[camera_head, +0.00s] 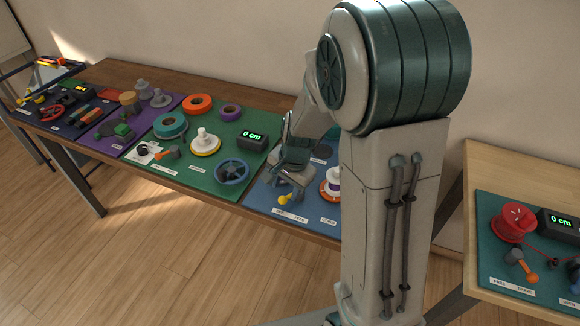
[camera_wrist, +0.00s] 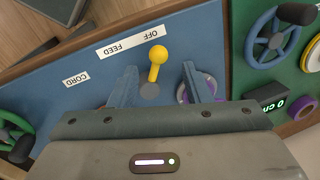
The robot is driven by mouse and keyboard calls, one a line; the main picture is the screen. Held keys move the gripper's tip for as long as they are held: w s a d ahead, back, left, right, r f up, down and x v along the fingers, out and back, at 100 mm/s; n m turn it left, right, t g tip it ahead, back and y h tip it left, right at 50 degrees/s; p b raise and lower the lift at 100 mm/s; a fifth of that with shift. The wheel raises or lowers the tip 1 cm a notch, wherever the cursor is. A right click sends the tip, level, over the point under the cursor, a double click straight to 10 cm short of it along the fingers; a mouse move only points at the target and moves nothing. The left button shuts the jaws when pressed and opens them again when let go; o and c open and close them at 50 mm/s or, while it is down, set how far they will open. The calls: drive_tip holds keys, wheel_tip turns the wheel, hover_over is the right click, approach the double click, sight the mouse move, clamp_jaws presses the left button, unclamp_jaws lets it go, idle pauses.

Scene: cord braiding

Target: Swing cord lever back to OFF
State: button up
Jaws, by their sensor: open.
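The cord lever (camera_wrist: 157,62) has a yellow knob and a grey pivot on the blue panel (camera_wrist: 60,115). In the wrist view its knob points toward the OFF end of the OFF/FEED label (camera_wrist: 131,42). My gripper (camera_wrist: 158,82) is open, with one finger on each side of the lever and visible gaps to both. In the head view the yellow knob (camera_head: 284,198) shows just below my gripper (camera_head: 290,182), near the panel's front edge. The fingertips partly overlap the panel there.
A white-and-orange spool (camera_head: 329,188) stands right of the lever, partly behind my arm. A green panel (camera_head: 205,178) with a blue handwheel (camera_head: 232,171) and a display (camera_head: 252,140) adjoins on the left. A separate table with a red spool (camera_head: 513,222) stands at right.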

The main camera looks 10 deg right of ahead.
wheel_tip(320, 180, up, 9)
drive_tip(key=s+d, duration=0.1)
drive_tip(key=shift+s+r, duration=0.15)
drive_tip(key=shift+d, duration=0.1)
idle(0.3)
